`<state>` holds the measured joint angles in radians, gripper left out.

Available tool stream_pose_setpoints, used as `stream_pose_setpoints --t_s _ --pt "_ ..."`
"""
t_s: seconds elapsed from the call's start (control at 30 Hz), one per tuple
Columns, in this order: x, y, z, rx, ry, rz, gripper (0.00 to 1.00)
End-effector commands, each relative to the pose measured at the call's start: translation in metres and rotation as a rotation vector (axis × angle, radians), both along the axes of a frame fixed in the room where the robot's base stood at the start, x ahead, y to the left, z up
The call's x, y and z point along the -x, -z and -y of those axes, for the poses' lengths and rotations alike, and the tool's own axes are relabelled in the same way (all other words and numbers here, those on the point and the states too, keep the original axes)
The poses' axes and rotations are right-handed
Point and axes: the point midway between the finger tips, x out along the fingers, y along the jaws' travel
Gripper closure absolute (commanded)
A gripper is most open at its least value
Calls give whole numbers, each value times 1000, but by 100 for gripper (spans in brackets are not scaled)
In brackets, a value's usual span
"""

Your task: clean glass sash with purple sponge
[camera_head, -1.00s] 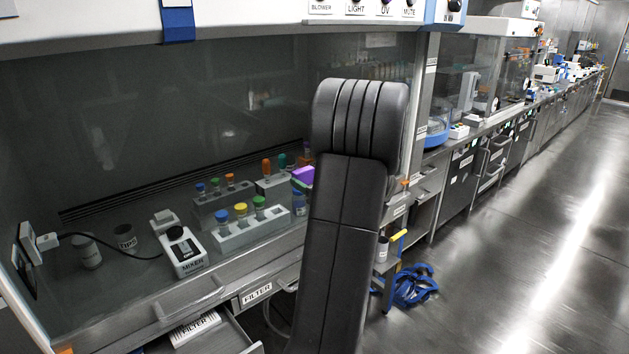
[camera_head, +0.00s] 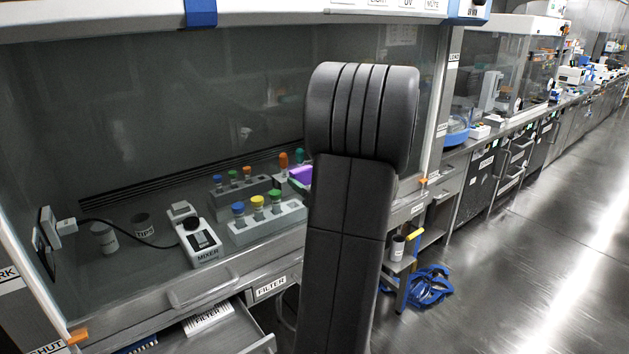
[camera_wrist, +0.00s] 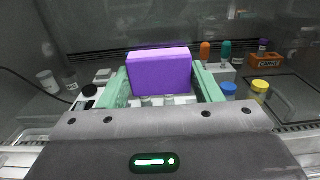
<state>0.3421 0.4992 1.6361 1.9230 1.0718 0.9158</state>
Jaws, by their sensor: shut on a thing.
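My gripper (camera_wrist: 160,76) is shut on the purple sponge (camera_wrist: 158,72), which sits between its two green fingers in the wrist view. In the head view my dark arm hides the gripper, and only a purple bit of the sponge (camera_head: 300,174) shows at the arm's left edge. The glass sash (camera_head: 190,105) is the wide, dark, see-through front of the cabinet, left of my arm. The arm hides part of it. I cannot tell whether the sponge touches the glass.
Behind the cabinet front are a mixer (camera_head: 198,242), tube racks (camera_head: 266,224) with coloured caps and a tips cup (camera_head: 143,225). An open drawer (camera_head: 215,333) juts out below. A small stand with blue coils (camera_head: 430,287) is right of my arm. The floor further right is clear.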

Motion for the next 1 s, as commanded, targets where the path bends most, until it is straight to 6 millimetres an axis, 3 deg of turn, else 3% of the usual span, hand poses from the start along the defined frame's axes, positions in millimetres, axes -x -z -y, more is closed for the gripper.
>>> stream_pose_setpoints --t_s 0.1,0.43,1.0 --pt "4 0 -8 0 -3 2 60" --pt "6 -1 -7 0 -2 2 60" --pt "48 -1 26 0 1 1 60"
